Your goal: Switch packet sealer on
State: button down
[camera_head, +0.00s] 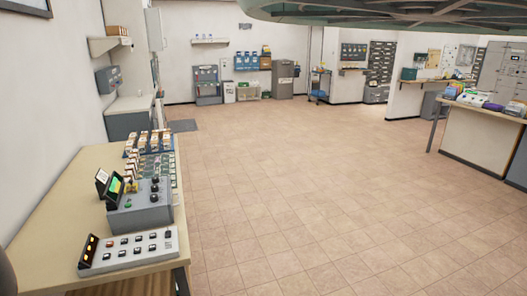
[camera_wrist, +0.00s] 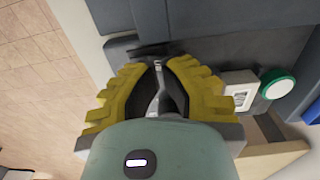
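I cannot tell for certain which device is the packet sealer. In the wrist view, a dark grey device body (camera_wrist: 232,60) lies beyond the fingers, with a white square part (camera_wrist: 240,88) and a round green-and-white part (camera_wrist: 277,88) at its right. My gripper (camera_wrist: 160,68) has yellow ribbed fingers with dark inner faces in front of this body. A thin grey piece shows between the fingers; I cannot tell whether they hold or touch it. In the head view, a grey box with black knobs (camera_head: 142,207) stands on the left table. My gripper is outside the head view.
A sloped panel with buttons and orange lights (camera_head: 128,251) lies near the front of the left table (camera_head: 62,208). Rows of small packets (camera_head: 152,158) stand behind the box. A counter (camera_head: 480,132) with devices is at the right. The tiled floor (camera_head: 300,190) between is clear.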

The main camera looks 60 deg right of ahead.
jog(key=shift+f+b, duration=0.75)
jog(key=shift+f, duration=0.1)
dwell(0.3)
jog(key=shift+r, duration=0.1)
notch_tip(320, 180, up, 7)
jog(key=p, duration=0.6)
dwell(0.3)
